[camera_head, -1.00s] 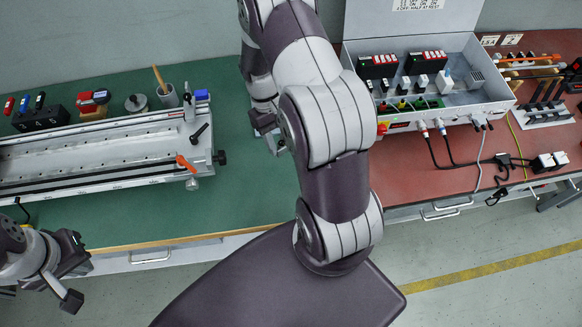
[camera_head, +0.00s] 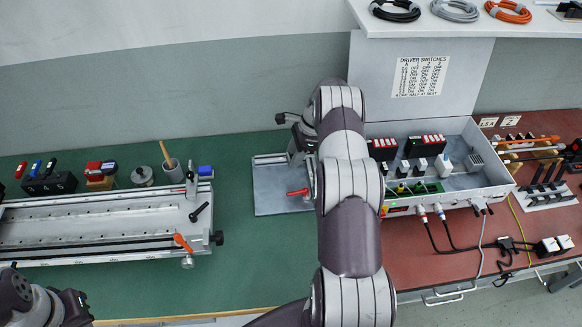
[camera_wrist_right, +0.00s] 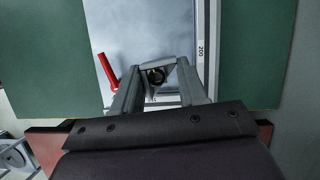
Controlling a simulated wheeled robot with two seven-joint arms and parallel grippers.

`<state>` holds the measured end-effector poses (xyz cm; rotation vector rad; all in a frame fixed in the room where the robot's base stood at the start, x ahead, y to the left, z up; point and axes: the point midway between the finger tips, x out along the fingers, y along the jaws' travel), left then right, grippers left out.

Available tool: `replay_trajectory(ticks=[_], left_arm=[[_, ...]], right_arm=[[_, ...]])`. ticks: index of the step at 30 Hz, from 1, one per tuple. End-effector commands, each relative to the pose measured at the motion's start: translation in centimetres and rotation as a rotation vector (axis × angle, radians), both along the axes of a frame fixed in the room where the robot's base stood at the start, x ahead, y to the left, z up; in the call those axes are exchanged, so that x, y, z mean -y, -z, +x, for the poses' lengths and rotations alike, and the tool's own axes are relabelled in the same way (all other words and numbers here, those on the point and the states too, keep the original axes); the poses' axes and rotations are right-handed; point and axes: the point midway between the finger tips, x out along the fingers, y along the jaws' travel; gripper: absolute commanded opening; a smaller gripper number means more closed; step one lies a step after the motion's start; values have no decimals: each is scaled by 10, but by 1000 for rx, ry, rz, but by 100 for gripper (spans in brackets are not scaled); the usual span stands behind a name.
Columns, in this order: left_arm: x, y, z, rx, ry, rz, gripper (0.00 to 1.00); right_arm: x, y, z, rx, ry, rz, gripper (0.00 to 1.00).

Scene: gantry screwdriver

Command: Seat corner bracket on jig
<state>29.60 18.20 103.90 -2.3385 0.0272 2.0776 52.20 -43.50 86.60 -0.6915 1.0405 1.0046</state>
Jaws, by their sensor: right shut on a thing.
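The jig is a grey plate (camera_head: 272,185) with a red handle (camera_head: 298,192), on the green table left of the switch box. In the right wrist view the plate (camera_wrist_right: 150,30) fills the top centre, with the red handle (camera_wrist_right: 107,70) beside my left-hand finger. My right gripper (camera_wrist_right: 157,72) is over the plate's near part, shut on the corner bracket (camera_wrist_right: 155,76), a small grey part with a dark round hole. I cannot tell whether the bracket touches the plate. In the head view my right arm hides the bracket. My left gripper (camera_head: 62,308) is cut off at the lower left.
A long rail fixture (camera_head: 100,222) with an orange lever lies left of the jig, with green table between. An open grey switch box (camera_head: 455,187) with cables stands close on the right. A marked edge strip (camera_wrist_right: 206,45) runs along the plate's right side.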

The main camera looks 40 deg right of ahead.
Motion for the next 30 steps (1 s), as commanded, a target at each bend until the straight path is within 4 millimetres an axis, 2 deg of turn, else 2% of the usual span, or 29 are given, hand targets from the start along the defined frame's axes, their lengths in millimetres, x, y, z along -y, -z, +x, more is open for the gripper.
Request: replay_trajectory(ticks=[6,21,30], left_arm=[[0,0,0,0,0,0,0],[0,37,0,0,0,0,0],[0,37,0,0,0,0,0]], right_arm=[[17,1,12,-1,145,-1,13],[17,38,12,-2,146,-2,13],[17,39,12,-1,145,-2,13]])
